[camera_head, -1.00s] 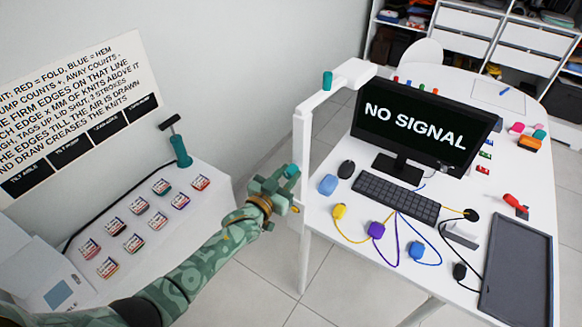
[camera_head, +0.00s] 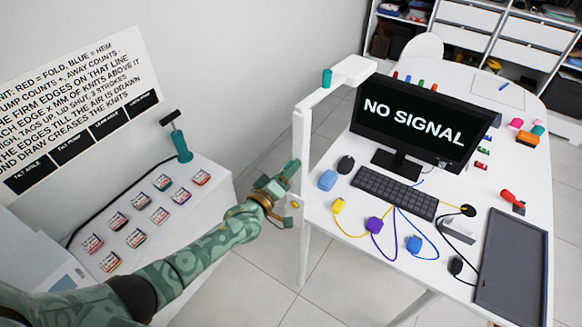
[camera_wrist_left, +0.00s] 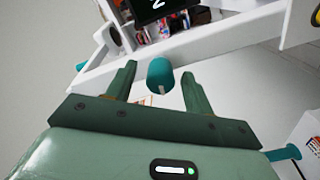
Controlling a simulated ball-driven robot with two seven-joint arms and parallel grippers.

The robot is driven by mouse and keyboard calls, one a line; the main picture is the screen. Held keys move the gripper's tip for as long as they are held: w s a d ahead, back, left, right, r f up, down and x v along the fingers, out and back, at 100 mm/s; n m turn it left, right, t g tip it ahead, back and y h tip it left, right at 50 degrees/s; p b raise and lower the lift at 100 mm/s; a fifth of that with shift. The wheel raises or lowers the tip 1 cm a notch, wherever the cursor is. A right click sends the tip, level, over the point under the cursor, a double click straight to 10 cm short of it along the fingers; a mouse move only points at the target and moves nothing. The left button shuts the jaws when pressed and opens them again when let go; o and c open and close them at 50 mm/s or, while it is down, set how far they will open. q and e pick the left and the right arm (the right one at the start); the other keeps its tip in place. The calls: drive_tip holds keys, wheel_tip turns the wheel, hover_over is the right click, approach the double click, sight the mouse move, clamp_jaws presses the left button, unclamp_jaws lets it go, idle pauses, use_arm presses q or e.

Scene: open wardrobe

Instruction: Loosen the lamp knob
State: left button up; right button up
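The white lamp stand (camera_head: 302,215) rises at the near left edge of the desk. A teal knob (camera_head: 326,78) sits on its upper arm. My left gripper (camera_head: 287,176) is beside the upright post, well below that top knob. In the left wrist view, a teal cylindrical knob (camera_wrist_left: 160,75) shows between the open fingers of my left gripper (camera_wrist_left: 158,82), in front of a white beam (camera_wrist_left: 235,38). Gaps show on both sides of this knob, so the fingers do not appear to grip it. In the head view, the gripper hides the place between its fingers. My right gripper is not in view.
The desk (camera_head: 330,215) carries a monitor (camera_head: 413,125), a keyboard (camera_head: 395,192), coloured plugs with cables, and a dark tray (camera_head: 512,265). A low white table (camera_head: 205,215) with several small labelled items and a teal pump (camera_head: 180,145) stands left. Floor shows between.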

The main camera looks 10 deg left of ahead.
use_arm(q)
drive_tip(key=m, duration=0.9)
drive_tip(key=m+b, duration=0.1)
drive_tip(key=m, duration=0.5)
drive_tip(key=shift+f, duration=0.15)
drive_tip(key=shift+m, duration=1.1)
